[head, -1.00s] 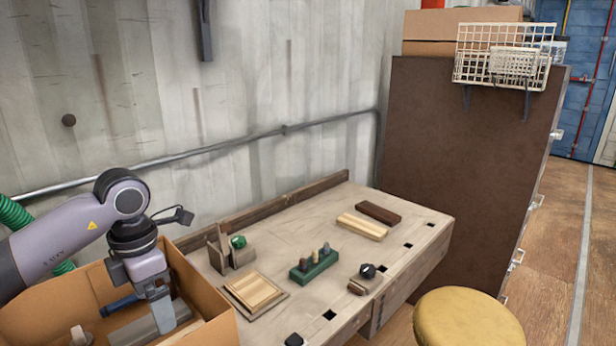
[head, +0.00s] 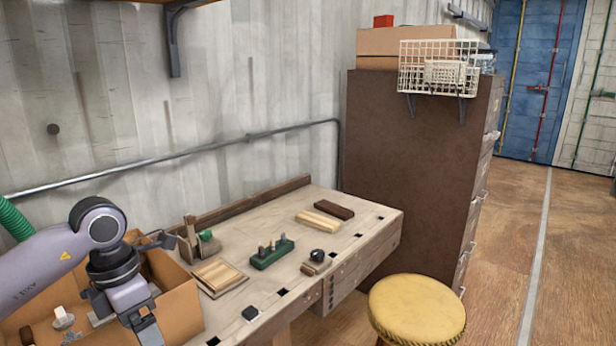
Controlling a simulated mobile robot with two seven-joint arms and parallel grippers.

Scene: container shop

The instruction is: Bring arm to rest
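My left arm comes in from the left edge. Its gripper (head: 148,332) points down over the open cardboard box (head: 182,300) at the lower left. The fingers are partly cut off by the bottom edge, so I cannot see whether they are open or hold anything. My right arm and gripper are not in view.
The workbench (head: 300,215) holds a green block with pegs (head: 271,254), a wooden slatted board (head: 219,276) and light and dark wood pieces. A yellow stool (head: 417,308) stands before it. A brown cabinet (head: 412,160) stands behind; floor at right is clear.

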